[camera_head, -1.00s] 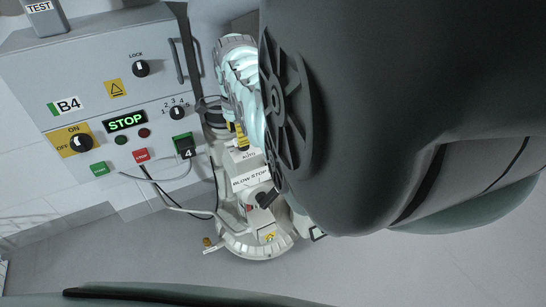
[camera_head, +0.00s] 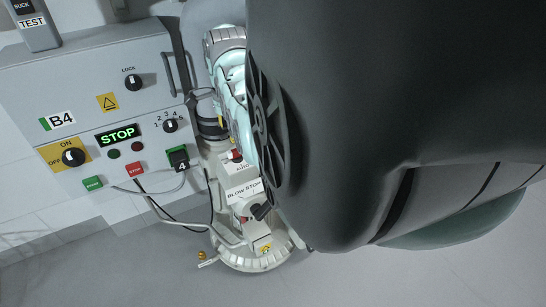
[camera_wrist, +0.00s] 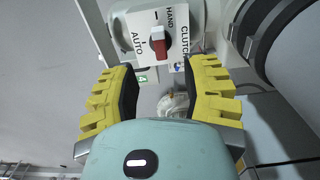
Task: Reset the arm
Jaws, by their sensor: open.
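My gripper (camera_wrist: 160,98) shows in the wrist view with its two yellow fingers spread apart and nothing between them. Beyond the fingertips is a white panel marked AUTO, HAND and CLUTCH with a red-and-grey selector knob (camera_wrist: 159,42), which stands clear of the fingers. In the head view my dark arm fills the right half and hides part of the blower machine (camera_head: 250,255). My gripper is not clearly visible there.
A grey control cabinet B4 (camera_head: 85,90) stands at the left, with a green STOP display (camera_head: 118,135), knobs and buttons. Cables (camera_head: 165,212) run from it toward the blower. Grey floor (camera_head: 330,285) is open at the bottom.

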